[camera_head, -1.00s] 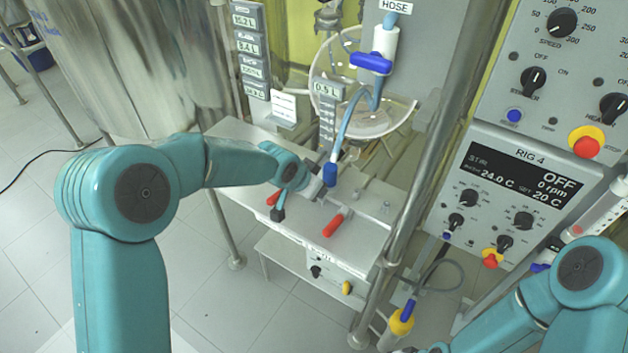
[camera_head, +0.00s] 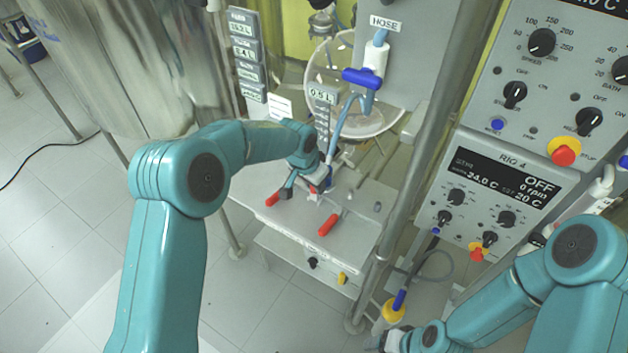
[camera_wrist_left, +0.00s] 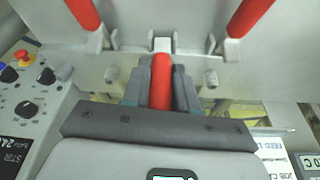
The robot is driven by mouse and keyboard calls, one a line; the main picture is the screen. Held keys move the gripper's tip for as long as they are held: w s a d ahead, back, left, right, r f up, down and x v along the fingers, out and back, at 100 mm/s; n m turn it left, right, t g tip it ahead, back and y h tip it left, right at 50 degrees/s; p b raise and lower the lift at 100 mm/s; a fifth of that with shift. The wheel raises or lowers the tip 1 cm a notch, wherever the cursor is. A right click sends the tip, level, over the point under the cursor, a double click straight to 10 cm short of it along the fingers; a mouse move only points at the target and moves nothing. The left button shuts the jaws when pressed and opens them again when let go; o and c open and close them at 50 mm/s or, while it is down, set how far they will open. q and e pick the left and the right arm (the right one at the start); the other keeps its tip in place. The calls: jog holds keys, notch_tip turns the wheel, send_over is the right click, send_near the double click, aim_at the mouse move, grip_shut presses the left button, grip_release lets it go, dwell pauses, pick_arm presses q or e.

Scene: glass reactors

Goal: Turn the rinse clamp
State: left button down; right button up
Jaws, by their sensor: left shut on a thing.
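Three red clamp handles stand in a row on the grey bench (camera_head: 365,235). The left one (camera_head: 272,199) and the right one (camera_head: 328,225) show free in the head view. In the left wrist view the middle handle (camera_wrist_left: 160,82) lies between the fingers of my left gripper (camera_wrist_left: 158,85), which is shut on it. In the head view my left gripper (camera_head: 308,186) mostly hides that handle. Which clamp is labelled rinse cannot be read. My right gripper (camera_head: 386,341) is at the bottom edge, partly cut off, its jaws unclear.
A blue hose (camera_head: 348,112) hangs from the white holder marked HOSE, down to behind my left gripper. A round glass vessel (camera_head: 398,118) stands behind the bench. A metal post (camera_head: 428,130) and the RIG 4 control panel (camera_head: 480,195) bound the right. A large steel tank (camera_head: 130,60) stands left.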

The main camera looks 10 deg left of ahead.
pick_arm(q)
jog(key=shift+s+f, duration=0.1)
jog(key=c, duration=0.9)
grip_release()
jog(key=shift+c, duration=0.2)
jog(key=shift+a, duration=0.1)
jog(key=shift+r, duration=0.2)
jog(key=b+v, duration=0.1)
jog(key=v, duration=1.5)
jog(key=shift+b, duration=0.4)
jog(key=shift+s, duration=0.1)
